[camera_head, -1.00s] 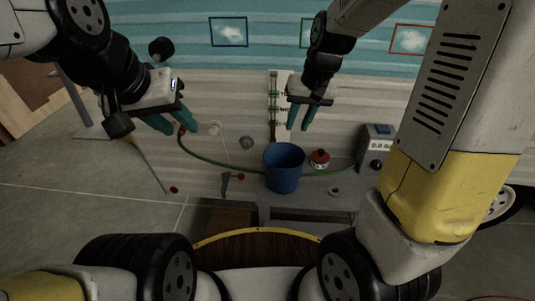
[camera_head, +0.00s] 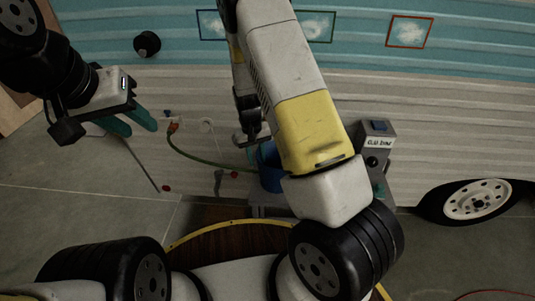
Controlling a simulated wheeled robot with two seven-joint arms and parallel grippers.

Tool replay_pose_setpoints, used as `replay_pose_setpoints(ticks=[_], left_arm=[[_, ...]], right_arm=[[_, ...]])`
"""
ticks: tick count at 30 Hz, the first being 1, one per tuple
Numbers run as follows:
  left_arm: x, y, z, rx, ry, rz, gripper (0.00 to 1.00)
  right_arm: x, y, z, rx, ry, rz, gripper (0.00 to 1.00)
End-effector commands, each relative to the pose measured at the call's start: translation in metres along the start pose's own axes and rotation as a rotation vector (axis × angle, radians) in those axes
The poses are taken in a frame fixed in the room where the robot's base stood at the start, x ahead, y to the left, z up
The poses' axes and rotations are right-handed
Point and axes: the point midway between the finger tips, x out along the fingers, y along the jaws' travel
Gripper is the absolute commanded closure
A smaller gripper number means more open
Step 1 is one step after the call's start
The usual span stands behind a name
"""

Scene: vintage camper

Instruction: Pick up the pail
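The blue pail (camera_head: 269,178) stands on a grey bench (camera_head: 262,207) by the camper wall. My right forearm covers much of the pail's right side. My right gripper (camera_head: 252,136) is just above the pail's left rim area, largely hidden by my own arm, so its fingers and any contact cannot be made out. My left gripper (camera_head: 140,130) is at the left, well away from the pail, with its two teal fingers apart and nothing between them.
A grey box with a blue top (camera_head: 376,140) stands on the bench to the right. A green hose (camera_head: 205,158) runs along the wall towards the pail. The camper's wheel (camera_head: 477,199) is at the far right. Open floor (camera_head: 75,200) lies at the left.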

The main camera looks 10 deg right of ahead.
Motion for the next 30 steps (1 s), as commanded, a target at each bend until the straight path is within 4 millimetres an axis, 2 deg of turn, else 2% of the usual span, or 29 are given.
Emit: replay_pose_setpoints(ticks=[6, 9, 17, 21, 30], left_arm=[[0.0, 0.0, 0.0, 0.0, 0.0, 0.0, 0.64], [0.0, 0.0, 0.0, 0.0, 0.0, 0.0, 0.64], [0.0, 0.0, 0.0, 0.0, 0.0, 0.0, 0.64], [0.0, 0.0, 0.0, 0.0, 0.0, 0.0, 0.64], [0.0, 0.0, 0.0, 0.0, 0.0, 0.0, 0.64]], right_arm=[[0.033, 0.006, 0.003, 0.002, -0.003, 0.001, 0.72], [0.042, 0.006, 0.003, 0.0, -0.002, 0.0, 0.72], [0.043, 0.006, 0.002, 0.0, 0.0, 0.0, 0.72], [0.043, 0.006, 0.002, 0.0, 0.0, 0.0, 1.0], [0.043, 0.006, 0.002, 0.0, 0.0, 0.0, 1.0]])
